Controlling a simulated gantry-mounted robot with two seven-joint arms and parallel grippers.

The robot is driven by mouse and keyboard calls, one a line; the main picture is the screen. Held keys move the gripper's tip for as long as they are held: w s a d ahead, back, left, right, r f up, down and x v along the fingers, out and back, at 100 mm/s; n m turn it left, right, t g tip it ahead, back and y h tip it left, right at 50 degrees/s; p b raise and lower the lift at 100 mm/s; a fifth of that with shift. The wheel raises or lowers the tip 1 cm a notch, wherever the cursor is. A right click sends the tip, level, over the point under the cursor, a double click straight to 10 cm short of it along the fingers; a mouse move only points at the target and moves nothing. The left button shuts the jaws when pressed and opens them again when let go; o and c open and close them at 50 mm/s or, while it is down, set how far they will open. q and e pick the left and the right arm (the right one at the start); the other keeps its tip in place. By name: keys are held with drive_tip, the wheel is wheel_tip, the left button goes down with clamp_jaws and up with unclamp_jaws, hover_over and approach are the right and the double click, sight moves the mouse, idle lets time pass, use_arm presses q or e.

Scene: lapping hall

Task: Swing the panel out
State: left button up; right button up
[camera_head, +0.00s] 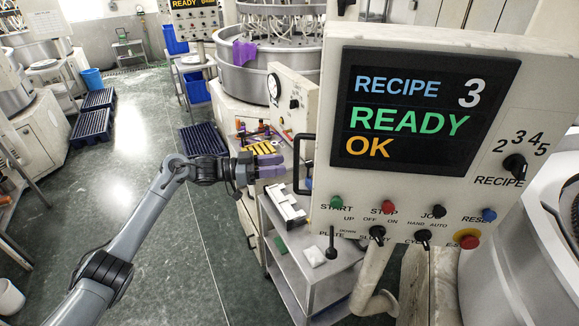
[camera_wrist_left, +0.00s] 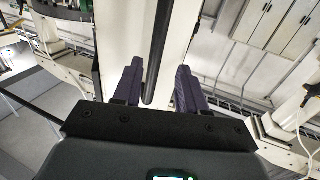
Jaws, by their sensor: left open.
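The panel (camera_head: 330,185) is a large off-white control box at the right of the head view, its dark screen reading RECIPE 3, READY, OK. A black bar handle (camera_head: 297,165) stands on its left edge. My left gripper (camera_head: 281,165) is just left of this handle, fingers pointing at it. In the left wrist view the gripper (camera_wrist_left: 157,88) is open, and the black handle bar (camera_wrist_left: 159,45) runs between the two purple-grey fingers, with visible gaps on both sides. I cannot tell how deep the bar sits. My right gripper is not in view.
A grey metal cart (camera_head: 318,268) with a white block and small items stands below the panel. A round machine (camera_head: 250,78) with a purple cloth is behind. Another round machine (camera_head: 500,262) is at the right. The green floor (camera_head: 165,235) at the left is mostly clear.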

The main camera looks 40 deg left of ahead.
use_arm(q)
drive_tip(key=shift+b+v, duration=0.4)
drive_tip(key=shift+v, duration=1.7)
